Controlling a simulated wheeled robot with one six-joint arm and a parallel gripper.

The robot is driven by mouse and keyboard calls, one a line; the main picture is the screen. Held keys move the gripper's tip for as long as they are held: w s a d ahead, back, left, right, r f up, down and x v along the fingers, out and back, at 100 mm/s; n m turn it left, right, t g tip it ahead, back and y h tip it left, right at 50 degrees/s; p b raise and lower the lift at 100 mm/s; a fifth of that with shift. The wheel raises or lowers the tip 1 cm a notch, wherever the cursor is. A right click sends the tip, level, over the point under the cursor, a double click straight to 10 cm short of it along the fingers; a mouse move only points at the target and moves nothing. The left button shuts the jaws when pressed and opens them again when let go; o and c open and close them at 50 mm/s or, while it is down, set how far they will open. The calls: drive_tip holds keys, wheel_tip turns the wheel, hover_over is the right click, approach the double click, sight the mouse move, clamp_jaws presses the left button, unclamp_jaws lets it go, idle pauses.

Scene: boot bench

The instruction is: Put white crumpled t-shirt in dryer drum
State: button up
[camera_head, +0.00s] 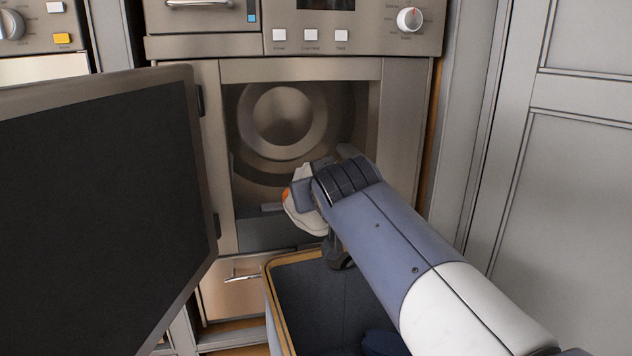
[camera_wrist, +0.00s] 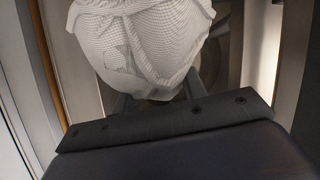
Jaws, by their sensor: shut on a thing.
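The white crumpled t-shirt (camera_wrist: 140,45) is bunched up in my gripper and fills the upper middle of the wrist view. In the head view a pale part of the t-shirt (camera_head: 303,213) shows beside my gripper (camera_head: 307,195), at the dryer opening. My gripper is shut on the t-shirt; its fingertips are mostly hidden by the cloth. The dryer drum (camera_head: 345,105) is open in front of me, with a round back plate inside. The arm hides the lower right of the opening. I cannot tell how far inside the t-shirt is.
The dark dryer door (camera_head: 95,205) stands swung open at the left. An open bin with a tan rim (camera_head: 275,305) stands below the opening, with something dark blue (camera_head: 384,343) in it. Grey cabinet panels (camera_head: 570,180) stand close on the right.

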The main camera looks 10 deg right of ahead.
drive_tip(key=w+p, duration=1.2)
drive_tip(key=w, duration=1.7)
drive_tip(key=shift+f, duration=0.1)
wheel_tip(320, 180, down, 10)
drive_tip(key=b, duration=0.9)
drive_tip(key=shift+r, duration=0.2)
drive_tip(key=o, duration=1.2)
drive_tip(key=shift+c, duration=0.2)
drive_tip(key=shift+s, duration=0.1)
drive_tip(key=b+v, duration=0.3)
drive_tip(key=v, duration=0.7)
drive_tip(key=shift+s+r, duration=0.25)
